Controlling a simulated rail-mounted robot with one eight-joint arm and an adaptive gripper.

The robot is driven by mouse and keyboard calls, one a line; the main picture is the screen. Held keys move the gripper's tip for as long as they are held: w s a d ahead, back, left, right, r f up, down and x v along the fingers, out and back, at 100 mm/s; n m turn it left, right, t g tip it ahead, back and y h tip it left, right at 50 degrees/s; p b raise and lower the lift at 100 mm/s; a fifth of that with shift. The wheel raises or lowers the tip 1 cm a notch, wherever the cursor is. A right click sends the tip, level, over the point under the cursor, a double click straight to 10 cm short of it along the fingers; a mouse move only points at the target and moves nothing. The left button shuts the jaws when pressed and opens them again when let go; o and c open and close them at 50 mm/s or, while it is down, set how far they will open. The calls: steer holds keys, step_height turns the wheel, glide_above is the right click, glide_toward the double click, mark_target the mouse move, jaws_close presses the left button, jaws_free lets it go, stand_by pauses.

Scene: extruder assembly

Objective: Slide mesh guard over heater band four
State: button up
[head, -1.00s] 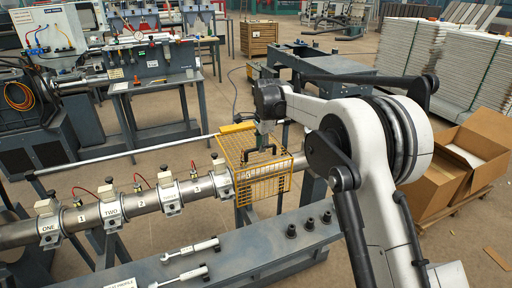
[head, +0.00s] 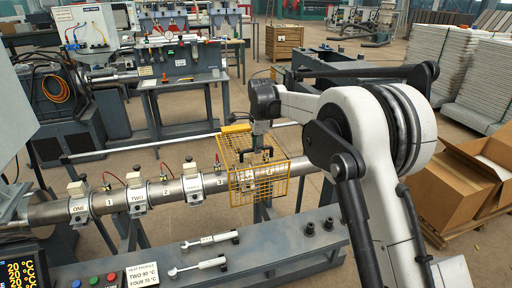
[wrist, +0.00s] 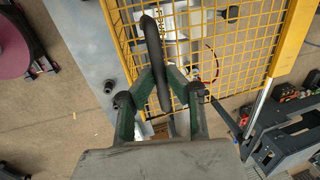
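The yellow mesh guard (head: 284,188) is around the right part of the metal barrel (head: 55,213) in the head view. A white and metal shape inside it appears to be heater band four (head: 246,180), seen through the mesh. My gripper (head: 262,152) is above the guard, at its black handle. In the wrist view the handle (wrist: 152,42) passes between my gripper's green fingers (wrist: 160,82), which look closed on it. The guard's yellow mesh (wrist: 245,45) fills the upper right there. Whether the guard touches the band is hidden.
Bands one (head: 79,205) and two (head: 137,195) and another band (head: 192,182) sit left on the barrel, with red cables. Two metal tools (head: 210,240) lie on the grey bench (head: 275,240) in front. A heat profile sign (head: 141,275) stands by the control panel.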

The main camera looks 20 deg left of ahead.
steer(key=o, duration=0.4)
steer(key=shift+o, duration=0.2)
steer(key=shift+r, duration=0.1)
step_height(320, 180, up, 12)
steer(key=s+d, duration=0.1)
steer(key=s, duration=0.1)
steer(key=shift+d, duration=0.2)
steer(key=s+d+r+n+t, duration=0.1)
steer(key=s+d+r+n, duration=0.15)
steer(key=s+d, duration=0.4)
steer(key=s+d+r+n+t, duration=0.1)
steer(key=s+d+r, duration=0.3)
steer(key=d, duration=0.6)
steer(key=s+d+r+n+t, duration=0.1)
steer(key=s+d+r+n, duration=0.15)
steer(key=s+d, duration=0.45)
steer(key=s+d+f+n, duration=0.1)
steer(key=s+d+f, duration=0.3)
steer(key=s+d, duration=0.2)
steer(key=s+d+f+n+t, duration=0.1)
steer(key=s+d+f+n, duration=0.1)
steer(key=s+d, duration=0.4)
steer(key=s+d+f+n+t+h, duration=0.1)
steer(key=s+d+f, duration=0.4)
steer(key=s, duration=0.7)
steer(key=shift+d+f+n, duration=0.35)
steer(key=shift+d+n, duration=0.1)
steer(key=shift+n, duration=0.25)
